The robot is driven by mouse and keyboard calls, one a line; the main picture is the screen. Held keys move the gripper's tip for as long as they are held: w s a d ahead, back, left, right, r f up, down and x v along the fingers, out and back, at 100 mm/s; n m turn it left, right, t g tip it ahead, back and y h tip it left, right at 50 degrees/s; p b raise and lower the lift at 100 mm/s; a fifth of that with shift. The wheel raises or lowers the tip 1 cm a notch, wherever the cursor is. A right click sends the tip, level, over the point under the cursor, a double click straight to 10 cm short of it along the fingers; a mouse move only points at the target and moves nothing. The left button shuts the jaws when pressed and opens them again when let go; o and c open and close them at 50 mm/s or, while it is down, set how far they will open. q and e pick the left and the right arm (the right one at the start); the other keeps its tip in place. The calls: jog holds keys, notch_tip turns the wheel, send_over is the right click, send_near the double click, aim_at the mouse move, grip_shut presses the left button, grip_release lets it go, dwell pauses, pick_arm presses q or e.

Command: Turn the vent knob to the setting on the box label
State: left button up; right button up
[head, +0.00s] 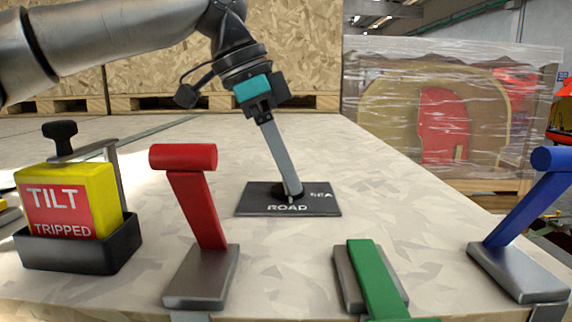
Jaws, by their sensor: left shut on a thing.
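The vent knob (280,197) is a small dark piece on a flat dark plate (250,204) lettered ROAD at the front and SEA at the right. My left gripper (291,191) reaches down from the upper left, its long grey fingers tilted, and is shut on the knob. The fingers hide much of the knob, so I cannot tell which setting it points to. A yellow box (112,196) at the left carries a red label (55,208) reading TILT TRIPPED. No label naming ROAD or SEA shows elsewhere. My right gripper is out of view.
The yellow box sits in a black holder (80,255). Behind are wooden crates (160,50) and a wrapped crate (400,110). The top around the plate is clear.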

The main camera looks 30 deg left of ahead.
pick_arm(q)
jog(key=shift+m, duration=0.6)
jog(key=o, duration=1.4)
jog(key=shift+g, duration=0.3)
jog(key=shift+r, duration=0.1)
jog(key=v, duration=1.5)
jog(key=shift+s+a, duration=0.1)
jog(key=shift+a, duration=0.1)
